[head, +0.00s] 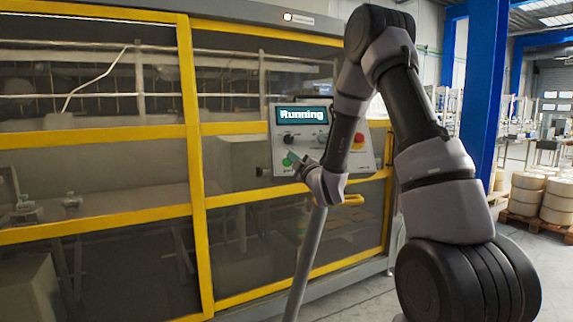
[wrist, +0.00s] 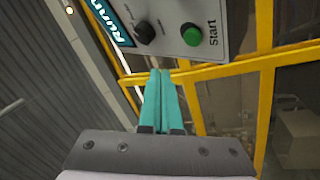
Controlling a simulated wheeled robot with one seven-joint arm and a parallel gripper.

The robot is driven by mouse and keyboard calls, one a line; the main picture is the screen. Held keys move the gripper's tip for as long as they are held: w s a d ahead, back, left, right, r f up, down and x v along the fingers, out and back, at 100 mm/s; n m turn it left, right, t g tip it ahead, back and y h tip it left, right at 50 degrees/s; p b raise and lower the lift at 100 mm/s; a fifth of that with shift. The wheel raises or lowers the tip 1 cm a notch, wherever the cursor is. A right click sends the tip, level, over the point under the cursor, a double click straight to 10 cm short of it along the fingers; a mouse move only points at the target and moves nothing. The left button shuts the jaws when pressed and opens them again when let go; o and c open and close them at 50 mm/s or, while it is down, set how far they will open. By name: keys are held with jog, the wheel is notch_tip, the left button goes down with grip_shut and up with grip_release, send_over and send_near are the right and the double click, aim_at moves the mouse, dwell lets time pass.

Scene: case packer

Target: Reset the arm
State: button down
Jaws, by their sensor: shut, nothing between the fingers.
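My gripper (wrist: 161,72) is shut with its two teal fingers together and nothing between them. In the head view my gripper (head: 294,163) is at the lower left of the control panel (head: 350,165), close to a green button. In the wrist view the panel (wrist: 190,10) is above and beyond the fingertips, with the green Start button (wrist: 191,35) to their upper right and a black knob (wrist: 145,32) to their upper left. The panel's screen (head: 302,115) reads "Running". I cannot tell from the head view whether the fingers touch the panel.
The case packer's yellow frame (head: 193,150) and dark windows fill the left and middle. A grey post (head: 305,262) holds the panel. A red button (head: 358,140) is on the panel's right. A blue column (head: 485,90) and rolls on pallets (head: 524,192) stand at right.

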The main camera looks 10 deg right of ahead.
jog(key=s+d+r+m+g+h, duration=0.5)
jog(key=s+d+r+m, duration=0.2)
jog(key=s+r+m, duration=0.3)
jog(key=s+a+f+m+g+y, duration=0.1)
jog(key=s+m+g, duration=0.6)
jog(key=s, duration=2)
jog(key=a+m+y, duration=0.1)
jog(key=m, duration=0.1)
jog(key=shift+s+f+m+g, duration=0.25)
jog(key=shift+s+m+g, duration=0.05)
jog(key=shift+s+g, duration=0.1)
